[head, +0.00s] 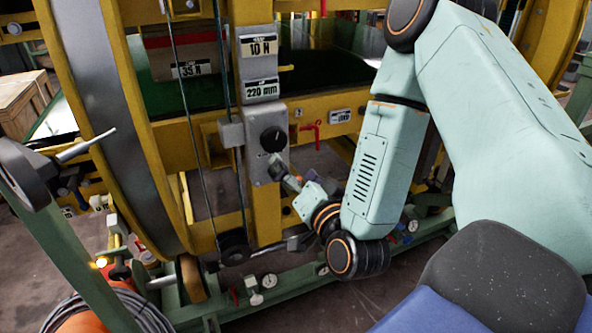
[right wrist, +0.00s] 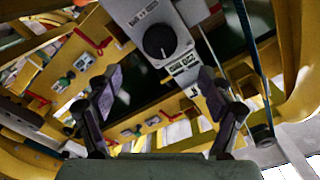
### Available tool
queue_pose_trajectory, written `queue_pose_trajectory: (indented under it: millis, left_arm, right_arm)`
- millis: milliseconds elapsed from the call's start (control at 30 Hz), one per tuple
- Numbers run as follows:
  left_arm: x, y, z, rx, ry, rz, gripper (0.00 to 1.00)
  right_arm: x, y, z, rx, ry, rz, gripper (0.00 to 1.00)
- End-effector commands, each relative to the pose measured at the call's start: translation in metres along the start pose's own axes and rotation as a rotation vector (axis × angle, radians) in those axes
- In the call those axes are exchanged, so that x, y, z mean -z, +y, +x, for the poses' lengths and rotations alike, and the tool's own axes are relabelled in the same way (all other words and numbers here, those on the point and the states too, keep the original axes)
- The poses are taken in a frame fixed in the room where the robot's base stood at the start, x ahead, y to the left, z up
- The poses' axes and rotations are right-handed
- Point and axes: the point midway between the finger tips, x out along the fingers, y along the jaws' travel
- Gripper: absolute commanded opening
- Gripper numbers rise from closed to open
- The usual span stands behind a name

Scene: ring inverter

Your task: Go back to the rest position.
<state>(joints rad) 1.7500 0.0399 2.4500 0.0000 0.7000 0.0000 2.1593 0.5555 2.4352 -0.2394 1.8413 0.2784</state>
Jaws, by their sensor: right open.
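My right gripper (head: 284,172) is in front of the grey control box (head: 256,148) on the yellow post, just below the black rotary knob (head: 273,139). In the right wrist view its two fingers (right wrist: 160,92) are spread apart with nothing between them. The knob (right wrist: 160,41) shows beyond the fingertips there, and the gripper looks clear of it, though the exact distance is hard to tell. My right arm reaches in from the right side of the head view. My left gripper does not show.
The large yellow ring (head: 124,130) stands at the left. Red valve handles (head: 312,126) sit right of the box. A green base rail (head: 290,290) with small gauges runs below. A grey handwheel (head: 22,172) is at far left, and a wooden crate (head: 22,102) stands behind.

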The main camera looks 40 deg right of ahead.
Motion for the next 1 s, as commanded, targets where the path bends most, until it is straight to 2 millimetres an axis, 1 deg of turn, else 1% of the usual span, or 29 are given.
queue_pose_trajectory:
  millis: [567,667,767,1000]
  left_arm:
    - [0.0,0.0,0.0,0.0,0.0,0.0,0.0]
    - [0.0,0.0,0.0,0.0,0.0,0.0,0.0]
    - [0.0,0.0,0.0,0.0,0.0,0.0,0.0]
    - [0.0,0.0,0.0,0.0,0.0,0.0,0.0]
  right_arm:
    - [0.0,0.0,0.001,0.001,0.001,0.0,0.81]
    - [0.0,-0.001,0.009,0.003,0.002,-0.001,0.81]
    - [0.001,-0.001,0.022,0.004,0.003,-0.002,0.81]
    - [0.0,-0.001,0.063,0.003,0.002,-0.003,0.81]
